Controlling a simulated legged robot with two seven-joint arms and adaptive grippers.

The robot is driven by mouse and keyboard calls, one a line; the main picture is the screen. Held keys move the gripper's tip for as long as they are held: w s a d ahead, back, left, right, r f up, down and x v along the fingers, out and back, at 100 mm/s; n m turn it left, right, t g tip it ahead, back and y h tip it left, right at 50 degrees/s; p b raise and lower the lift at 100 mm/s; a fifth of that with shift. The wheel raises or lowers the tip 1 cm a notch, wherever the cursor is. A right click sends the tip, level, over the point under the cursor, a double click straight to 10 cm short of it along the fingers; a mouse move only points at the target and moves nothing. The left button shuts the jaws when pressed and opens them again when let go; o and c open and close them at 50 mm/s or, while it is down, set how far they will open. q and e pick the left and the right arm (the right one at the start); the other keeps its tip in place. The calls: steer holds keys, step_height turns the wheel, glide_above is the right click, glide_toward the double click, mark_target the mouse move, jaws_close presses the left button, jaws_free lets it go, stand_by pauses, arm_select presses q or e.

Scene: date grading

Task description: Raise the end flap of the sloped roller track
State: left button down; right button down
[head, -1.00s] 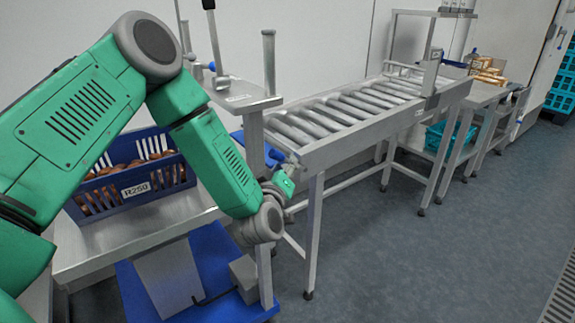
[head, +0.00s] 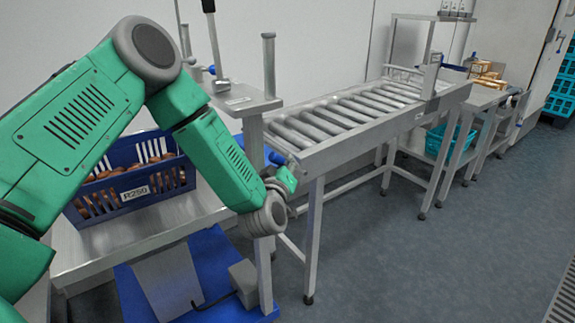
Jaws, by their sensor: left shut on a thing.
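The sloped roller track (head: 350,110) runs from the near left to the back right, a grey metal frame with several rollers. Its near end is beside my left gripper (head: 288,181). That gripper is shut at this end, on what appears to be the end flap. A small blue part (head: 275,157) shows just above the fingers. The gripper and the post beside it hide most of the flap, so its exact angle cannot be told. My right gripper is out of view.
A blue crate (head: 160,189) of dates, labelled R250, stands on a metal table (head: 100,253) at the left. A metal stand (head: 240,98) with upright posts is close to my left forearm. A teal crate (head: 437,142) sits under the far bench. The floor at right is clear.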

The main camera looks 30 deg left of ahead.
arm_select(q)
steer(key=shift+f+p, duration=0.1)
steer(key=shift+p, duration=0.4)
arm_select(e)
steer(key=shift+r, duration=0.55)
arm_select(q)
steer(key=shift+g, duration=0.3)
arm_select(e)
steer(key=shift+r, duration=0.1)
